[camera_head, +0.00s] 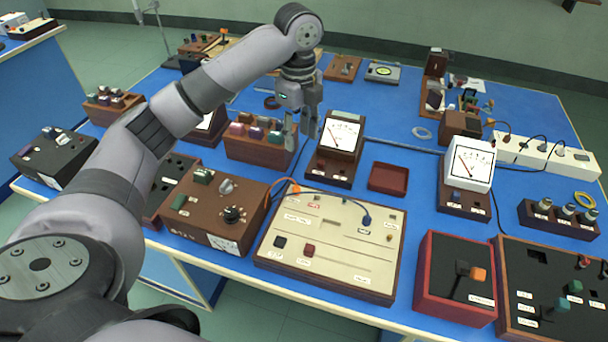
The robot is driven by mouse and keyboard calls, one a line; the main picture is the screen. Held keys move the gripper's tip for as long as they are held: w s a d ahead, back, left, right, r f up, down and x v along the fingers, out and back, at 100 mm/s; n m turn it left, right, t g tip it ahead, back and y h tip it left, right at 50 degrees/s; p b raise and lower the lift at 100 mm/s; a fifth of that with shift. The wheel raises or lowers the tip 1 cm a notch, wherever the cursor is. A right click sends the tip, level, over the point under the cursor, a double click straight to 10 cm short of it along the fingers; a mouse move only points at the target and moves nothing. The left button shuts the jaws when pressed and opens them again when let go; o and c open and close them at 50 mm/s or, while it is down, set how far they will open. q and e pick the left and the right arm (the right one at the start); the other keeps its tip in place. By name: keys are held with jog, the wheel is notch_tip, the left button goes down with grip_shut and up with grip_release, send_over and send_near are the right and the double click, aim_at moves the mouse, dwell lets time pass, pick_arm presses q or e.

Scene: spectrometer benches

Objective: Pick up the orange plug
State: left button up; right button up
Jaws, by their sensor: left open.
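An orange plug (294,188) sits at the upper left corner of the cream panel box (330,245). An orange lead runs from it down beside the brown box, and a dark lead runs right to a blue plug (367,219). Another orange piece (478,273) stands on a dark stem in the red box at the lower right; I cannot tell whether it is a plug or a knob. My left gripper (303,130) is open and empty, pointing down above the bench, behind the cream panel and between the brown block and a meter. My right gripper is not in view.
A brown control box (217,212) stands left of the cream panel. A meter (340,135) stands close right of the gripper, with an empty dark red tray (388,179) beside it. A white meter (470,165) and a power strip (545,157) are further right.

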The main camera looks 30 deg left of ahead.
pick_arm(q)
jog(key=p, duration=0.1)
send_over(296, 187)
jog(key=f, duration=1)
jog(key=shift+w+d+f, duration=0.25)
jog(key=shift+w+d, duration=0.05)
jog(key=shift+d, duration=0.05)
jog(key=shift+f, duration=0.65)
jog(key=shift+s+f+p, duration=0.1)
jog(key=shift+f+p, duration=0.1)
jog(key=shift+p, duration=0.15)
jog(key=f, duration=0.3)
jog(key=f+p, duration=0.1)
jog(key=shift+s+a+f, duration=0.2)
jog(key=shift+s+a, duration=0.05)
jog(key=shift+a, duration=0.1)
jog(key=shift+f, duration=0.25)
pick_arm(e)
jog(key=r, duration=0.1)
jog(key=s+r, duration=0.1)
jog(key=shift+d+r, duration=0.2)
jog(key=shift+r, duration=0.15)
pick_arm(q)
jog(key=shift+c, duration=0.3)
